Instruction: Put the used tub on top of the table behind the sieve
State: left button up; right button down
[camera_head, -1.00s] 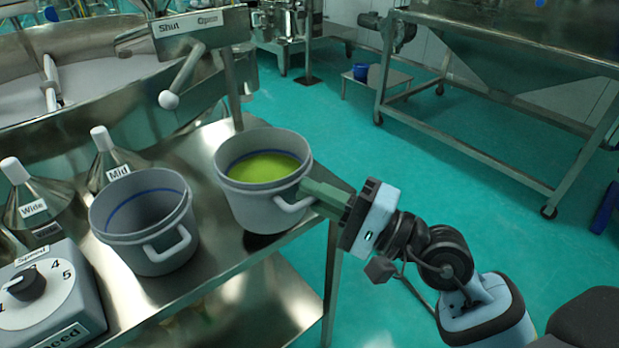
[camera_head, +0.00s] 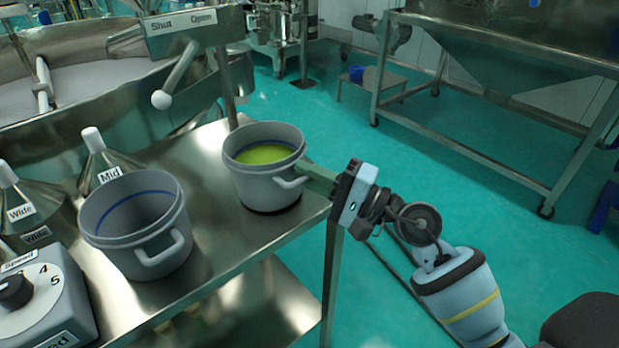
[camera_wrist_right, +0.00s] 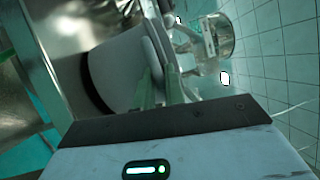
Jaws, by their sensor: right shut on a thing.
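A grey tub with yellow-green contents (camera_head: 262,183) is at the right end of the steel table (camera_head: 215,255), with a dark shadow under it. I cannot tell whether it touches the top. My right gripper (camera_head: 312,178) is shut on this tub's handle, on its right side. In the right wrist view the grey tub wall (camera_wrist_right: 118,72) is seen sideways between and beyond the green fingers (camera_wrist_right: 160,88). A second grey tub (camera_head: 140,240), which looks empty with a blue line inside, stands to the left on the same table. My left gripper is not in view.
The sieve (camera_head: 110,120) with its Shut/Open lever (camera_head: 175,75) stands behind the table. Funnels labelled Mid (camera_head: 105,160) and Wide (camera_head: 25,205) and a speed dial box (camera_head: 45,300) are at left. Open green floor lies to the right.

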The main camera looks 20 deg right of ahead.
jog(key=shift+f, duration=0.15)
jog(key=c, duration=1.5)
grip_release()
jog(key=shift+f, duration=0.1)
jog(key=b+v, duration=0.4)
jog(key=v, duration=0.8)
jog(key=shift+s+b, duration=0.1)
jog(key=shift+b, duration=0.2)
